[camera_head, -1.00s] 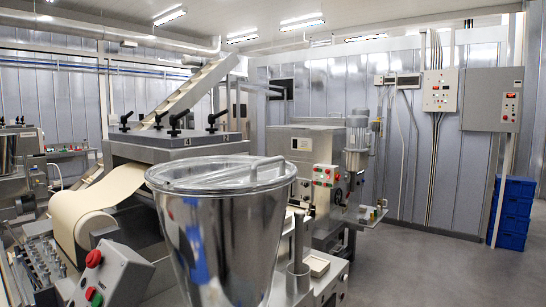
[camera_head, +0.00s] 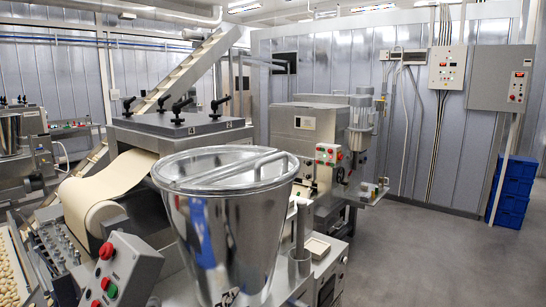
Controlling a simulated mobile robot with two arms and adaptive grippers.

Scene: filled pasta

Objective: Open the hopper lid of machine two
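A shiny metal hopper (camera_head: 226,235) stands in the near centre. Its round, see-through lid (camera_head: 215,168) lies over the top and looks closed. A metal bar handle (camera_head: 236,167) crosses the lid. The frames do not clearly show which machine carries the number two. Neither of my grippers is in view.
A control box (camera_head: 120,270) with red and green buttons stands at the near left. A dough sheet (camera_head: 105,185) runs over a roller beside the hopper. Blue crates (camera_head: 514,190) are stacked at the far right. Grey floor (camera_head: 440,255) is free on the right.

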